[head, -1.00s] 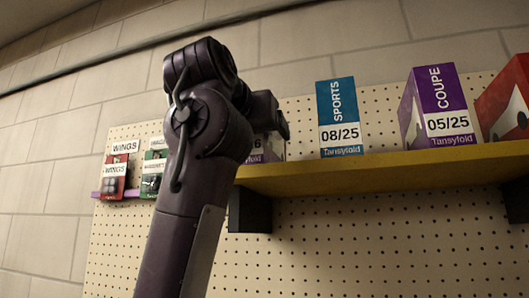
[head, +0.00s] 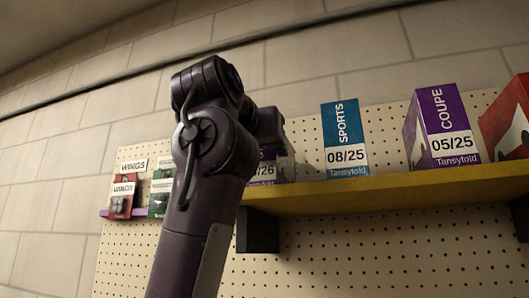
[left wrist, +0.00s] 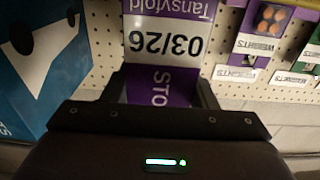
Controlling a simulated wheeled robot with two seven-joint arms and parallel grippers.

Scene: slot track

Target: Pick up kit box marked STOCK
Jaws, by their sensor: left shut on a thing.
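The kit box marked STOCK (left wrist: 165,45) is purple and white. In the left wrist view it appears upside down, with "STO", "03/26" and "Tansyfold" readable; the rest of the name is hidden by my gripper. In the head view, part of this box (head: 266,170) shows behind my left arm, at the left end of the yellow shelf. My left gripper (left wrist: 160,88) is shut on the box, with a finger at each side of it. I cannot tell whether the box is clear of the shelf. My right gripper is not in view.
The yellow shelf (head: 390,196) also holds a blue SPORTS box (head: 345,137), a purple COUPE box (head: 440,125) and a red box (head: 508,115). The blue box (left wrist: 45,50) is close beside my gripper. Small WINGS packs (head: 122,198) stand on a lower ledge at left.

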